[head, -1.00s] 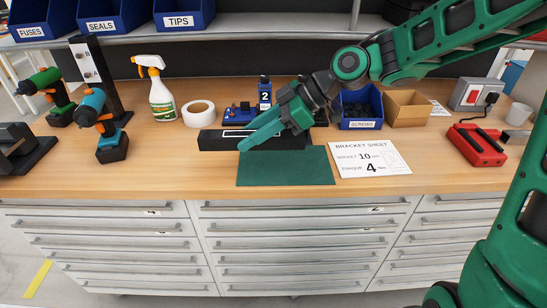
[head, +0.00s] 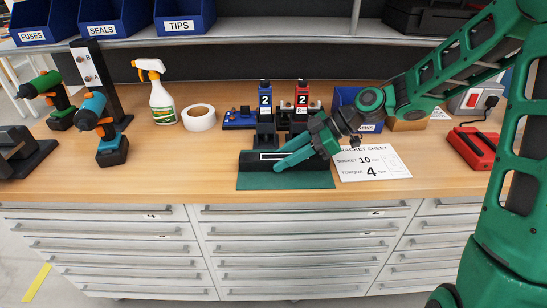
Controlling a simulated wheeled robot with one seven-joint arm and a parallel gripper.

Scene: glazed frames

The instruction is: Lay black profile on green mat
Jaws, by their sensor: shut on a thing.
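The black profile (head: 256,165) is a long dark bar with a white-outlined mark on its front. It lies lengthwise over the back part of the green mat (head: 270,181); whether it touches the mat or is held just above is hard to tell. My gripper (head: 280,163) reaches in from the right with its green fingers angled down to the left. It is shut on the black profile near its middle. The fingers hide part of the bar. The mat's front strip shows below the profile.
Behind the profile stand a blue-topped holder (head: 265,111) and a red-topped holder (head: 302,108), both marked 2. The bracket sheet (head: 372,163) lies right of the mat, partly under my arm. White tape (head: 199,117), a spray bottle (head: 160,95) and a blue drill (head: 103,130) stand left. Bench left of the mat is clear.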

